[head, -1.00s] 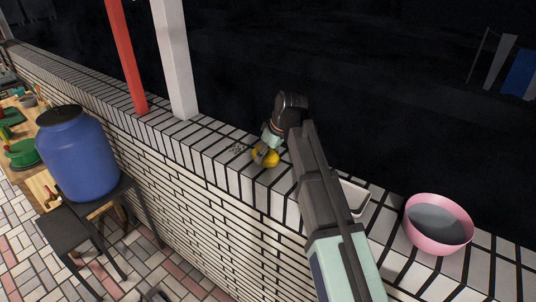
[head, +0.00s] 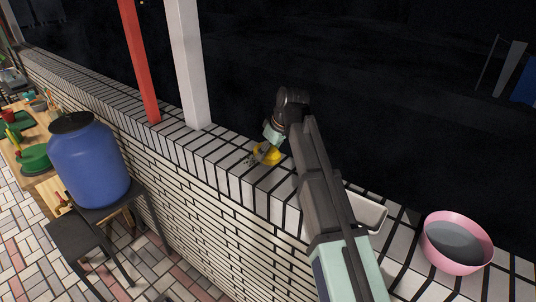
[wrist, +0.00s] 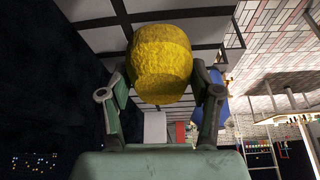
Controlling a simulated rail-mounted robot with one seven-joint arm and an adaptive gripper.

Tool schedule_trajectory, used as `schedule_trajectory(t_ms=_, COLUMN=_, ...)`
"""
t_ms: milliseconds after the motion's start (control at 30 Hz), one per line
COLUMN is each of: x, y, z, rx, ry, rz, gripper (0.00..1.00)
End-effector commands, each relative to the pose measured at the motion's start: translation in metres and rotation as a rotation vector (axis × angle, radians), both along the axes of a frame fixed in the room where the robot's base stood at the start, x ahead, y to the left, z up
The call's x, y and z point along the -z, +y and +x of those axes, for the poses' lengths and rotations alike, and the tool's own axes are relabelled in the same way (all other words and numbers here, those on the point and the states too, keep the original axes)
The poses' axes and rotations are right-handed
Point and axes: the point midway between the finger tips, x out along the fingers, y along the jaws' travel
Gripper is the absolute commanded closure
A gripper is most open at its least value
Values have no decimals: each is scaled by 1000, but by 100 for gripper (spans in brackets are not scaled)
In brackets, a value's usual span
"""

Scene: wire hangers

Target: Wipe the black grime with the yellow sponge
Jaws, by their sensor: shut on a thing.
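The yellow sponge (head: 270,155) is on top of the white-tiled wall in the head view. In the wrist view the sponge (wrist: 162,55) fills the space between the two fingers. My gripper (head: 264,149) is shut on it, and the gripper also shows in the wrist view (wrist: 160,82). The black grime (head: 249,161) is a small speckled patch on the wall top, at the left edge of the sponge. Part of the grime may be hidden under the sponge or fingers. I cannot tell whether the sponge presses on the tiles.
A white tray (head: 370,213) and a pink bowl (head: 456,242) stand on the wall to the right, behind my arm. A red post (head: 140,60) and a white post (head: 188,65) rise to the left. A blue barrel (head: 90,165) stands below the wall.

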Motion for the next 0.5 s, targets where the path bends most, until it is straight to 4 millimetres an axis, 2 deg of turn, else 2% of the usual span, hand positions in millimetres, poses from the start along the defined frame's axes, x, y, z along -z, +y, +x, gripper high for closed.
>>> schedule_trajectory(t_ms=33, x=-8, y=0, z=1, rx=0, ry=-1, rz=0, gripper=75)
schedule_trajectory(t_ms=300, x=-33, y=-1, z=1, rx=2, ry=-1, rz=1, gripper=75)
schedule_trajectory(t_ms=500, x=-40, y=-2, z=1, rx=3, ry=0, rz=0, gripper=75)
